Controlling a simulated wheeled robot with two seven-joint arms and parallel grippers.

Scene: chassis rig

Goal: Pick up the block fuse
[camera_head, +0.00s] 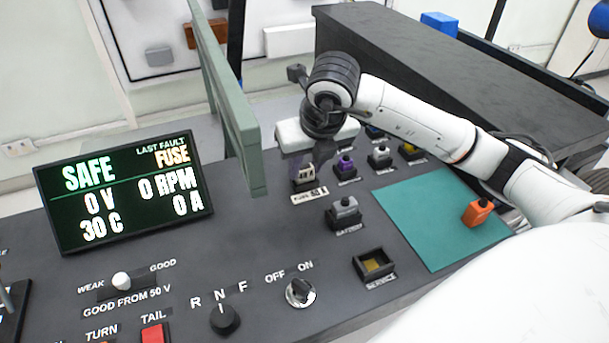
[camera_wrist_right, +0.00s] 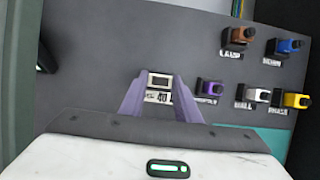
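The block fuse (camera_wrist_right: 160,81) sits in its place on the dark console, a small pale block with a dark middle, above a white label. In the head view it is mostly hidden by my right gripper (camera_head: 303,170), which points down over it. In the right wrist view the two purple fingers of the right gripper (camera_wrist_right: 161,92) stand apart, one on each side of the fuse. I see no clear grip on it. My left gripper is not in view.
A green upright panel (camera_head: 232,115) stands just left of the right gripper. Purple, white and yellow connectors sit behind and to the right; a grey battery block (camera_head: 344,209) is in front. An orange block (camera_head: 477,211) lies on the teal mat (camera_head: 420,205). A display (camera_head: 125,190) reads SAFE, last fault FUSE.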

